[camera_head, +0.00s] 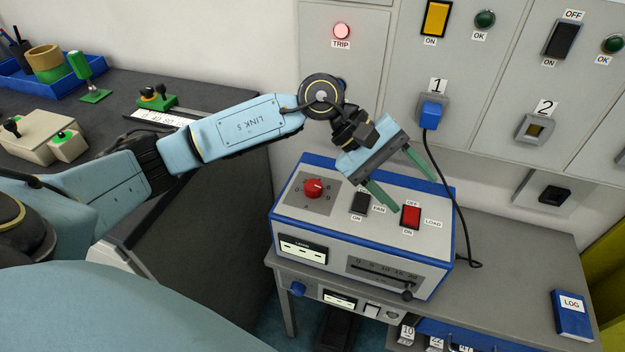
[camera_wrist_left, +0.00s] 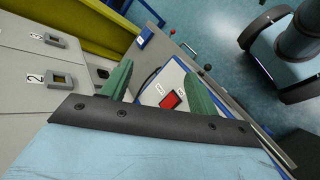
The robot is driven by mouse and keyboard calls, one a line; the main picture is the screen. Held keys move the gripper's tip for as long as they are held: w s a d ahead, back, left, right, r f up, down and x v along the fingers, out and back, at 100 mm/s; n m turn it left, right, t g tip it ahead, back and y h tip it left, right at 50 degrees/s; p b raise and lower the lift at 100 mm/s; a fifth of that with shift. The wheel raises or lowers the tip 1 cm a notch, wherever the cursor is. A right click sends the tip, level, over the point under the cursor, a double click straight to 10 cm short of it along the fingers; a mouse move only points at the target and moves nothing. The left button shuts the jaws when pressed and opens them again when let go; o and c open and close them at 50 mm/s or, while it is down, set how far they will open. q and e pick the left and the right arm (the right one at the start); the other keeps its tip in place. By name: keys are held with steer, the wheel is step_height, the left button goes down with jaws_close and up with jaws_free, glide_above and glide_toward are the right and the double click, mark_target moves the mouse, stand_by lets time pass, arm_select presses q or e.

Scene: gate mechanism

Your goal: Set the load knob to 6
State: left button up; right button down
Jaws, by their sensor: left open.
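The red load knob (camera_head: 313,188) sits on a grey dial plate at the left of the blue-and-white box's top (camera_head: 330,220). Numbers ring the knob, but its exact setting is too small to read. My left gripper (camera_head: 408,192) is open and empty above the right part of the box, to the right of the knob. In the left wrist view its green fingers (camera_wrist_left: 158,84) stand apart, with the red LOAD switch (camera_wrist_left: 171,100) showing between them. The knob does not show in the left wrist view. My right gripper is not in view.
A black FAN switch (camera_head: 361,203) and the red LOAD switch (camera_head: 411,216) lie beside the knob. A slider (camera_head: 407,294) is on the box front. A blue plug's black cable (camera_head: 457,200) hangs behind the box.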

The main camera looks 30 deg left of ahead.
arm_select(q)
steer(key=w+a+f+m+y, duration=0.25)
steer(key=a+y, duration=0.35)
steer(key=a, duration=0.5)
steer(key=m+y, duration=0.2)
steer(key=y, duration=0.2)
glide_toward(313, 185)
steer(key=shift+g, duration=0.3)
steer(key=f, duration=0.8)
steer(key=shift+w+d+f+p, duration=0.3)
steer(key=shift+w+d+p, duration=0.05)
steer(key=shift+p, duration=0.05)
steer(key=c, duration=1)
